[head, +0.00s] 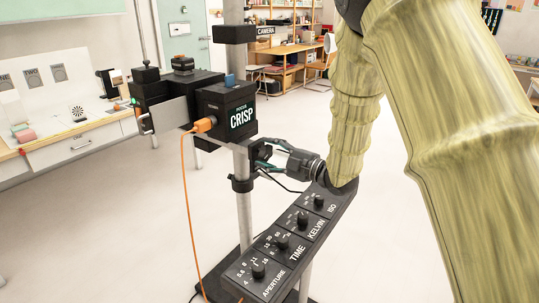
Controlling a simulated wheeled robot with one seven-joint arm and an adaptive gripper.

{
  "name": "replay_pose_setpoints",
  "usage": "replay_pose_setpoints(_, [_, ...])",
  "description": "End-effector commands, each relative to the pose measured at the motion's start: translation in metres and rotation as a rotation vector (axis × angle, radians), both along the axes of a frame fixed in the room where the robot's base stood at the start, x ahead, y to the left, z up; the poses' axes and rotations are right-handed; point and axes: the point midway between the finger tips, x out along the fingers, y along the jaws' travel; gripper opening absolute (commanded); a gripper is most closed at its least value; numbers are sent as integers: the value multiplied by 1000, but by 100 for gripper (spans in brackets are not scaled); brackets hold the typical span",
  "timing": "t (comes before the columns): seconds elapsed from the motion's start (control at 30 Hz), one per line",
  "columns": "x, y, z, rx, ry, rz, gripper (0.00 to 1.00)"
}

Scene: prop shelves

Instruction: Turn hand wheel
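No hand wheel can be clearly made out. A black camera rig (222,101) with a "FOCUS CRISP" label stands on a grey pole (240,205). My gripper (258,156) comes in from the right, roughly level, just below the label, with its fingertips close to the pole and the rig's lower right edge. The fingertips are small and dark against black parts, so I cannot tell whether they touch or hold anything. A wheel there may be hidden by the rig or the fingers.
A sloped black panel (273,245) with knobs marked APERTURE, TIME, KELVIN and ISO lies below my gripper. An orange cable (187,205) hangs from the rig. A white counter (80,138) stands at left and a wooden desk (290,50) behind. The floor between is clear.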

Motion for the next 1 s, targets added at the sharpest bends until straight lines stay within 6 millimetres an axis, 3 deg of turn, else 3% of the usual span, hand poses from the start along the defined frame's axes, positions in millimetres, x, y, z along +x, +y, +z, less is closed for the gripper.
replay_pose_setpoints(0.47, [-4, -5, 0, 0, 1, 1, 66])
replay_pose_setpoints(1.0, [-56, -76, 0, 2, 1, 1, 66])
